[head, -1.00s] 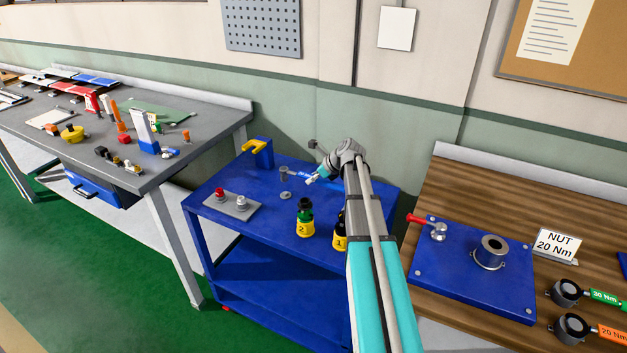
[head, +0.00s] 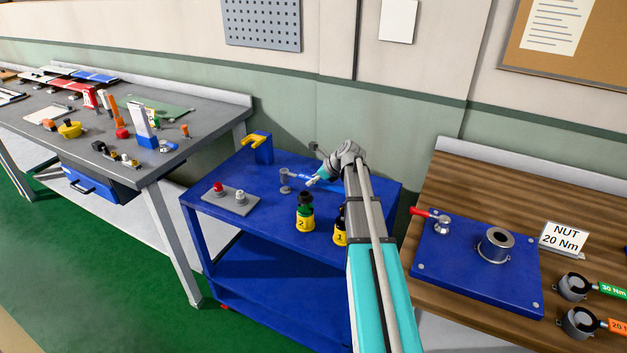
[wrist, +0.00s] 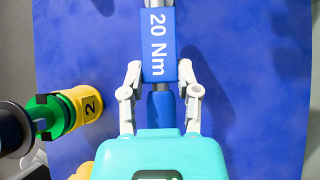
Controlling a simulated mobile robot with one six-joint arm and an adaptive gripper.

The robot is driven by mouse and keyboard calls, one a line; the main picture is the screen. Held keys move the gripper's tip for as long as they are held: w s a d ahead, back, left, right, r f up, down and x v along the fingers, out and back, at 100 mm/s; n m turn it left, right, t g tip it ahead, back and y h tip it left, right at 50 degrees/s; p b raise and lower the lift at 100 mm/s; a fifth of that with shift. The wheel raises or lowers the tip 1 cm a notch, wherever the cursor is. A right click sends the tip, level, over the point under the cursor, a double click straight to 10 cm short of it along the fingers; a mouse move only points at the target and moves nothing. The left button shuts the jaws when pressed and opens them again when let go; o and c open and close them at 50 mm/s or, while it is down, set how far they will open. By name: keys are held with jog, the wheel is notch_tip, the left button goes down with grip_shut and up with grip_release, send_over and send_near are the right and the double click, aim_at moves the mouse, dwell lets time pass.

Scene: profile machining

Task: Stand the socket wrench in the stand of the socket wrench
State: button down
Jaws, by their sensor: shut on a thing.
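The socket wrench (head: 297,176) has a blue body marked 20 Nm and a grey metal head at its left end. My gripper (head: 311,183) is shut on it over the blue trolley. In the wrist view, the two white fingers of my gripper (wrist: 160,75) press on either side of the wrench's blue body (wrist: 157,40). The wrench lies roughly level, its head pointing down at a small grey disc on the trolley; I cannot tell whether they touch. A blue post with a yellow hooked top (head: 261,148) stands behind; I cannot tell if it is the wrench's stand.
A wooden bench (head: 456,170) stands right, a cluttered grey bench (head: 190,100) left.

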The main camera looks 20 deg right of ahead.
jog(key=shift+f+b, duration=0.55)
jog(key=shift+f, duration=0.2)
jog(key=shift+f+b, duration=1.1)
dwell(1.7)
dwell(2.0)
jog(key=shift+c, duration=1.3)
grip_release()
jog(key=shift+r, duration=0.2)
